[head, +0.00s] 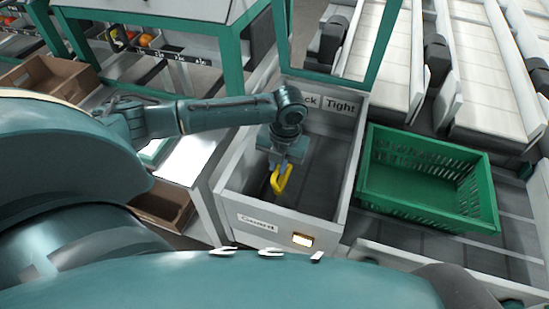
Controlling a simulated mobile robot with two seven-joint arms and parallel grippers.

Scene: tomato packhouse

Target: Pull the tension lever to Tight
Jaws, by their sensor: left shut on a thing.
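The tension lever shows as a yellow handle (280,178) inside a grey open-topped box (231,165). My left gripper (280,165) reaches down into the box and is shut on the yellow handle. Its fingers cover the upper part of the handle. On the box's back wall is a label reading "Tight" (340,105) at the right, and a partly covered label ending in "ck" (311,101) to its left. The handle is below and left of the "Tight" label in the picture. My right gripper is not in view.
A green crate (385,213) stands just right of the box. The box's front wall has a label and a lit button (302,240). A green frame (325,80) rises behind the box. Conveyor lanes (370,40) run at the back right. Cardboard boxes (75,72) stand at the left.

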